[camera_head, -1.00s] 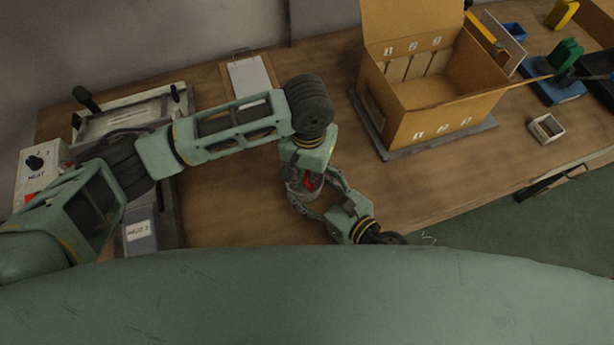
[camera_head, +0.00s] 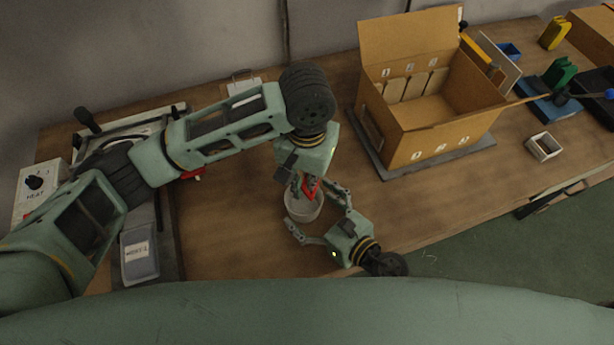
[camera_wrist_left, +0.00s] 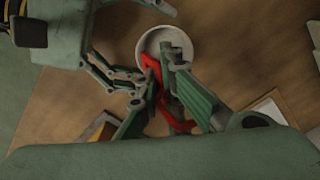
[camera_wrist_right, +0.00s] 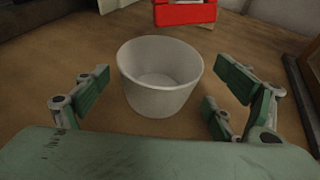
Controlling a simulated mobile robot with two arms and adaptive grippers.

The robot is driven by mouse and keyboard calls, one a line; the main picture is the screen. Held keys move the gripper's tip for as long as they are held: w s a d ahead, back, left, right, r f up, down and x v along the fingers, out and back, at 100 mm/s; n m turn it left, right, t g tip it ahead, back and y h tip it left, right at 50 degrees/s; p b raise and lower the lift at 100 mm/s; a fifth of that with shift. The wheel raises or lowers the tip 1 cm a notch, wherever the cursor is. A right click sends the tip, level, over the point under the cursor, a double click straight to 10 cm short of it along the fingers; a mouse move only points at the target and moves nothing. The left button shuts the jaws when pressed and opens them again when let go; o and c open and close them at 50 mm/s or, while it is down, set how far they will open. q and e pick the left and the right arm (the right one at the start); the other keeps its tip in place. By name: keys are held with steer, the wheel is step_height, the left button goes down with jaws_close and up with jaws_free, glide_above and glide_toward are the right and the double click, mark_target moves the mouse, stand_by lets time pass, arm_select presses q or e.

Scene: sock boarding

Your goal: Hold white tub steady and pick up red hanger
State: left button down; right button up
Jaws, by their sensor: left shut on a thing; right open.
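The white tub (camera_head: 303,207) stands upright on the table; it looks empty in the right wrist view (camera_wrist_right: 158,92). My left gripper (camera_head: 309,188) is shut on the red hanger (camera_head: 311,186) and holds it above the tub, overlapping its rim in the head view. The left wrist view shows the red hanger (camera_wrist_left: 181,123) between the fingers, with the tub (camera_wrist_left: 166,42) beyond. My right gripper (camera_wrist_right: 165,88) is open, one finger on each side of the tub, with visible gaps. The hanger's lower end is partly hidden by the fingers.
A cardboard box (camera_head: 432,125) stands on a grey mat to the right. A small open box (camera_head: 543,147) lies further right. A press with a heat control box (camera_head: 40,190) is at the left.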

steer(key=v, duration=1.2)
steer(key=shift+r, duration=0.1)
steer(key=shift+d, duration=0.1)
